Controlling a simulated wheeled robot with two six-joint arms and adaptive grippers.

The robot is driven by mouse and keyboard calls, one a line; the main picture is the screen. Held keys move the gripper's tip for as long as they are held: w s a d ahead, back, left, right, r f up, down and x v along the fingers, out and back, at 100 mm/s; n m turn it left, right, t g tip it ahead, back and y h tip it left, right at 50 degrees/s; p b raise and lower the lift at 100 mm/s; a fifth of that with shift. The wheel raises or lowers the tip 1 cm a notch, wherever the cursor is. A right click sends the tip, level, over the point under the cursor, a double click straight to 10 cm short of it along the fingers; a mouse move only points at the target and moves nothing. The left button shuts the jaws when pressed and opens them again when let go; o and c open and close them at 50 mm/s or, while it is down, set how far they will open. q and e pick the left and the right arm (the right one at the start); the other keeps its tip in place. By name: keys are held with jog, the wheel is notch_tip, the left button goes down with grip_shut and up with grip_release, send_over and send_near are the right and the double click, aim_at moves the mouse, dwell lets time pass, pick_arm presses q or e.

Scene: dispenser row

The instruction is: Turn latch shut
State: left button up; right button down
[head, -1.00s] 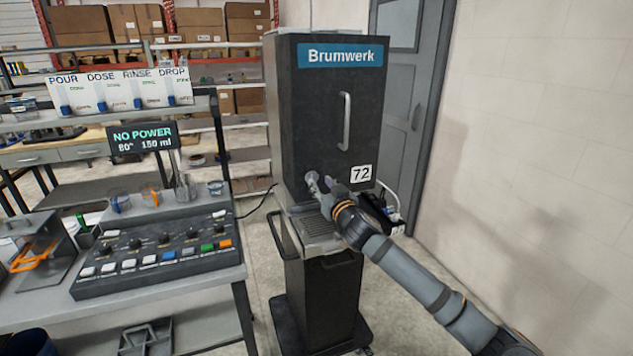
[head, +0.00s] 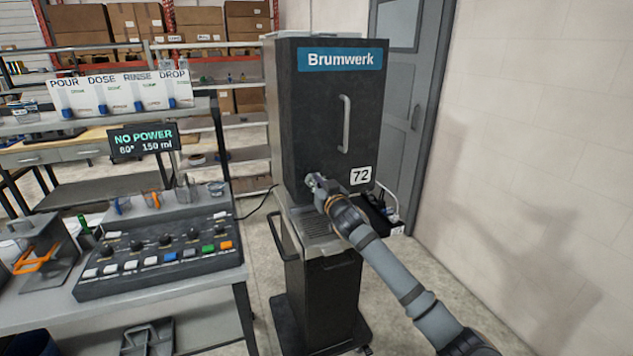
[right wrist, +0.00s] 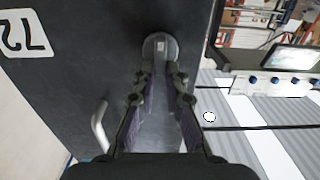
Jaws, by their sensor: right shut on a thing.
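The latch is a round grey knob (right wrist: 158,41) low on the front of the dark Brumwerk cabinet (head: 315,115). In the right wrist view it sits at the tips of my right gripper's fingers (right wrist: 162,72), which are closed on it. In the head view my right gripper (head: 317,184) is at the cabinet's lower front, left of the 72 label, and covers most of the latch. How far the latch is turned cannot be told. My left gripper is not in view.
A vertical grey handle (head: 345,123) is above the latch. A drip tray (head: 316,226) is just below my gripper. A bench with a control panel (head: 160,255) and a NO POWER display (head: 143,141) stands to the left. A pale wall (head: 550,130) is on the right.

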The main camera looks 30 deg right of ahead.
dwell(0.3)
jog(key=shift+w+a+f+n+p, duration=0.1)
jog(key=shift+a+f+n+p, duration=0.2)
jog(key=shift+n+p, duration=2)
jog(key=shift+w+a+f+n+p, duration=0.2)
jog(key=shift+n+p, duration=0.75)
jog(key=shift+n, duration=2.7)
jog(key=shift+s+a+f+n+p, duration=0.1)
jog(key=shift+a+f+n+p, duration=0.25)
jog(key=shift+n+p, duration=1.95)
jog(key=shift+n+b, duration=0.6)
jog(key=shift+n, duration=0.15)
jog(key=c, duration=1.4)
grip_release()
jog(key=shift+s, duration=0.1)
